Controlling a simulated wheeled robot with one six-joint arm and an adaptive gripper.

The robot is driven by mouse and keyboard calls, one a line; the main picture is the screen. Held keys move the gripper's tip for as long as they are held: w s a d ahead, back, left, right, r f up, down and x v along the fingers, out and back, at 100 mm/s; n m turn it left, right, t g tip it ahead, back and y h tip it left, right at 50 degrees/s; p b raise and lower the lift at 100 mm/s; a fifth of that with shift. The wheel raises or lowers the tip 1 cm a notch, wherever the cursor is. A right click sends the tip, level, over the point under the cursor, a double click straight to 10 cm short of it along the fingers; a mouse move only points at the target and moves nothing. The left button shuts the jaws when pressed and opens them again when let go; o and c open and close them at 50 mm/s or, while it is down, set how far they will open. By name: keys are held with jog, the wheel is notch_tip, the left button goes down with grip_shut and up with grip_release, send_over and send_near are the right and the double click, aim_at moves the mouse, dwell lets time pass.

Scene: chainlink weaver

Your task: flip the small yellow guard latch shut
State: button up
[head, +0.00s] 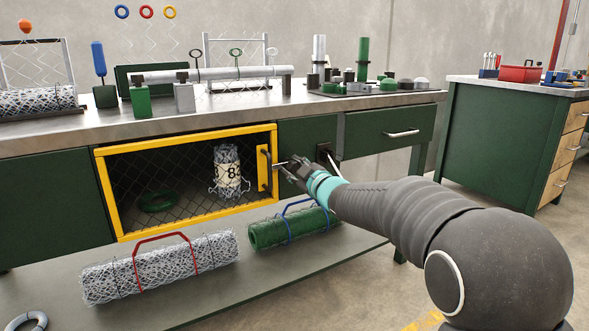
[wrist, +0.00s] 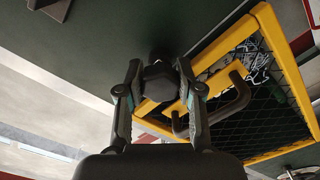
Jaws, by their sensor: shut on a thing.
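The yellow-framed mesh guard (head: 186,140) closes the front of a bay under the bench; its frame also shows in the wrist view (wrist: 285,55). A dark bar handle (head: 264,170) stands on a yellow plate at its right side and shows in the wrist view (wrist: 222,112). My gripper (head: 288,168) is just right of this handle. In the wrist view my gripper (wrist: 158,75) is shut on a dark faceted knob (wrist: 157,82), beside the guard's edge. I cannot clearly make out a separate small yellow latch; my fingers and the knob may hide part of it.
A black block with a pale lever (head: 324,153) sits on the green front beside my gripper. A white mesh roll (head: 160,265) and a green roll (head: 290,229) lie on the lower shelf. A drawer handle (head: 402,133) is to the right. The floor at right is open.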

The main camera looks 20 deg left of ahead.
jog(key=o, duration=1.1)
jog(key=shift+r, duration=0.15)
jog(key=shift+c, duration=0.2)
jog(key=shift+o, duration=0.6)
jog(key=shift+a, duration=0.15)
jog(key=shift+s+d, duration=0.1)
jog(key=shift+d, duration=0.2)
jog(key=v, duration=1.1)
jog(key=shift+s, duration=0.25)
jog(key=shift+d, duration=0.1)
